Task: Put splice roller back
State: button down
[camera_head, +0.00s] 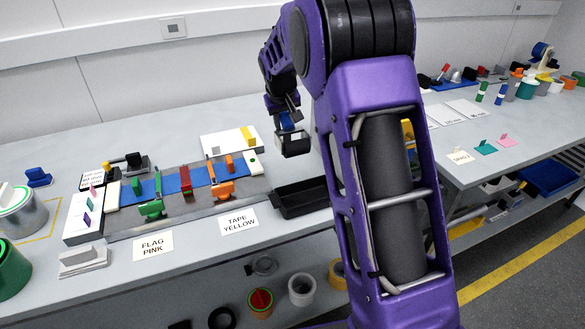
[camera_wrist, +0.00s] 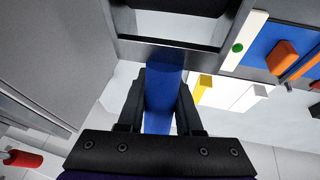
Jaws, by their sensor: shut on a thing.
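My gripper (camera_head: 290,122) is shut on a blue handle, which I take to be the splice roller. It hangs in the air above the back of the bench, left of my arm. In the wrist view, the splice roller (camera_wrist: 163,100) stands between the fingers of my gripper (camera_wrist: 162,105). In the head view, a dark and pale boxy part shows just below the handle. Whether this is the roller's head is hard to tell.
A blue-topped rail (camera_head: 203,176) with green, red and orange clamps lies left of the tray. A white board (camera_head: 222,143) with a yellow block is behind it. A black-and-yellow tool (camera_head: 130,160) stands back left. Cards FLAG PINK (camera_head: 153,246) and TAPE YELLOW (camera_head: 239,222) lie in front.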

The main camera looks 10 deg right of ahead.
aim_at(283, 130)
notch_tip(283, 130, down, 10)
jog(key=shift+r+b, duration=0.1)
jog(key=shift+b, duration=0.4)
jog(key=shift+w, duration=0.1)
jog(key=shift+f, duration=0.25)
jog(key=c, duration=0.6)
grip_release()
jog(key=shift+r, duration=0.1)
jog(key=v, duration=1.2)
jog(key=shift+r+p, duration=0.15)
jog(key=shift+p, duration=0.25)
